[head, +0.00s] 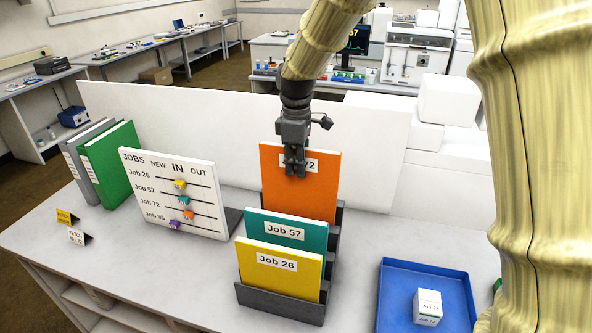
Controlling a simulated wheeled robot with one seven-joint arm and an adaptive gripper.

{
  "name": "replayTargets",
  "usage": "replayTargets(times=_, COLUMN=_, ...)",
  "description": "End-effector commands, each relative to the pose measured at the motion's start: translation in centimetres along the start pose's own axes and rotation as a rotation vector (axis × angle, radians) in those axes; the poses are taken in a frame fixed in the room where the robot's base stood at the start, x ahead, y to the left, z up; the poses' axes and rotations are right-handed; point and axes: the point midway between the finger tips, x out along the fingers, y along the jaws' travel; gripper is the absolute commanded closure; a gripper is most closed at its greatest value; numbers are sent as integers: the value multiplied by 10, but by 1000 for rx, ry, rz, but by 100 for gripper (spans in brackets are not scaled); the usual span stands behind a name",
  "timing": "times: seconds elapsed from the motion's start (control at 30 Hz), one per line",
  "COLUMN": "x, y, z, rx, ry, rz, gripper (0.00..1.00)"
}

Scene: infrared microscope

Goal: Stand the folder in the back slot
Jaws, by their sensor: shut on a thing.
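The orange folder (311,198) stands upright at the back of the dark grey stepped rack (280,306), behind the other folders. Its label, ending in 72, is partly covered by my gripper (294,171). My gripper points down and is shut on the orange folder's upper part. The folder's lower edge is hidden behind the teal folder (287,228), labelled Job 57. I cannot tell whether it rests on the slot floor. A yellow folder (279,268), labelled Job 26, stands in the front slot.
A JOBS board (172,194) stands left of the rack, with green and grey binders (108,165) beyond it. A blue tray (393,292) with a small white box (427,307) lies at right. A white panel (225,133) runs behind.

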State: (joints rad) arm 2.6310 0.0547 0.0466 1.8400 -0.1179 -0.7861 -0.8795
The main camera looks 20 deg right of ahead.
Motion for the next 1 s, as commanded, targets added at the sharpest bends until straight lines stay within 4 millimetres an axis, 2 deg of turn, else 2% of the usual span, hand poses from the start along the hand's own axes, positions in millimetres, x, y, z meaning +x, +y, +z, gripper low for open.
replayTargets(times=0.27, x=27, y=0, z=0, rx=-1, ry=0, rz=0, gripper=100)
replayTargets(times=0.7, x=33, y=-1, z=0, rx=0, ry=0, rz=-1, gripper=100)
replayTargets(times=0.73, x=32, y=-1, z=0, rx=0, ry=0, rz=-1, gripper=79)
replayTargets(times=0.8, x=32, y=-1, z=0, rx=0, ry=0, rz=0, gripper=66)
replayTargets(times=0.83, x=32, y=-1, z=0, rx=0, ry=0, rz=0, gripper=63)
replayTargets(times=1.0, x=32, y=-1, z=0, rx=0, ry=0, rz=0, gripper=63)
